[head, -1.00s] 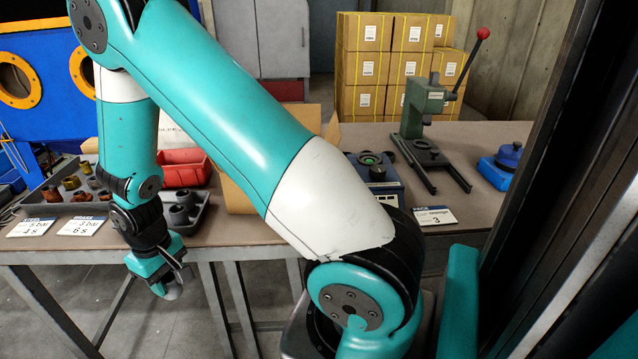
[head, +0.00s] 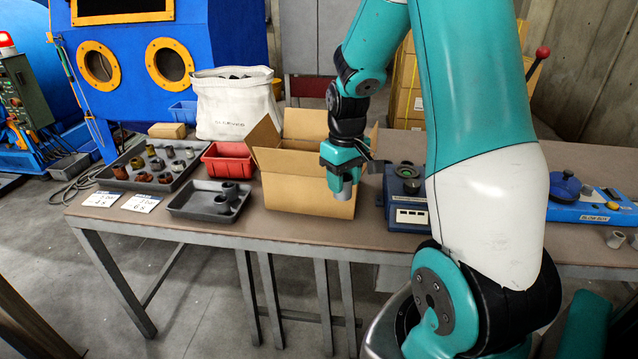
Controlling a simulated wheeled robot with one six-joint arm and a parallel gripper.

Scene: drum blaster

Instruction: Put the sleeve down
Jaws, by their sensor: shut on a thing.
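My gripper (head: 345,172) is shut on a grey sleeve (head: 343,188). It holds the sleeve upright in front of the open cardboard box (head: 300,193), so the sleeve covers part of the box's front wall from this view. I cannot tell the exact gap to the box or the table. The box's inside is mostly hidden.
A large tray (head: 118,183) with several brown and grey sleeves, a red bin (head: 238,161) and a white sack (head: 222,115) stand left of the box. A blue device (head: 408,216) stands close to its right. The table (head: 290,228) is bare along its front edge.

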